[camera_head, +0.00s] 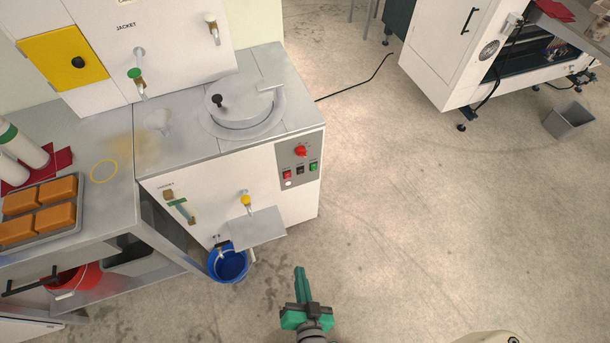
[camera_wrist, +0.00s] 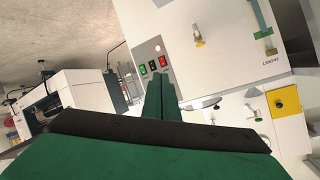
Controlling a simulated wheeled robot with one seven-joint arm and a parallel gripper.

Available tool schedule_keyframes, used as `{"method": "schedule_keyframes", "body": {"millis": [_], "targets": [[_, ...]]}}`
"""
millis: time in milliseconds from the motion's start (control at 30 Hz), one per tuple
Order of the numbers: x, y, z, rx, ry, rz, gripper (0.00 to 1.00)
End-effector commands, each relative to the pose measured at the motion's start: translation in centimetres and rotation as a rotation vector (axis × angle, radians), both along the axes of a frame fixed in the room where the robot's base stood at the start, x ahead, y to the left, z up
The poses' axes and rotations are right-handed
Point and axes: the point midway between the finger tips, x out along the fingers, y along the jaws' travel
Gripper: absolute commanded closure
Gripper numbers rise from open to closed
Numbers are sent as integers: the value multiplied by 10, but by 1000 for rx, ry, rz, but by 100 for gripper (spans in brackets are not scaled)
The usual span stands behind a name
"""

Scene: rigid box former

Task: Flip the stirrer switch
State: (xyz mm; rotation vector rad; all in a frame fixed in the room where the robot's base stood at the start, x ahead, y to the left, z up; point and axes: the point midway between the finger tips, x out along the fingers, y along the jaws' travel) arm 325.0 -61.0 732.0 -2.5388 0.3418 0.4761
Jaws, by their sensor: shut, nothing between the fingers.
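A grey control panel (camera_head: 310,178) is on the front of the white kettle cabinet (camera_head: 258,172), at its right end. It carries a red knob (camera_head: 301,151) above a row of a red switch (camera_head: 287,174), a black switch (camera_head: 300,169) and a green switch (camera_head: 313,166). A small white lamp is below the red one. Labels are too small to read, so I cannot tell which is the stirrer switch. The row also shows in the wrist view, inverted, with the black switch (camera_wrist: 152,66) in the middle. My green gripper (camera_head: 299,270) is shut and empty, apart from the panel.
A metal shelf (camera_head: 258,230) and a yellow-handled tap (camera_head: 245,200) stick out of the cabinet front, left of the panel. The floor right of my gripper is clear. A white machine (camera_head: 440,50) stands at the back right.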

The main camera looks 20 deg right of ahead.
Motion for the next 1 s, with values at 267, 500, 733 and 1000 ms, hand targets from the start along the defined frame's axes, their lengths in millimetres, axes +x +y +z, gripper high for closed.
{"method": "schedule_keyframes", "body": {"millis": [267, 500, 733, 1000], "targets": [[86, -48, -50, 364, 9, -161, 100], [162, -94, -57, 679, -11, -238, 100], [210, -128, -42, 888, -35, -254, 100], [225, -139, -34, 960, -42, -252, 100]]}}
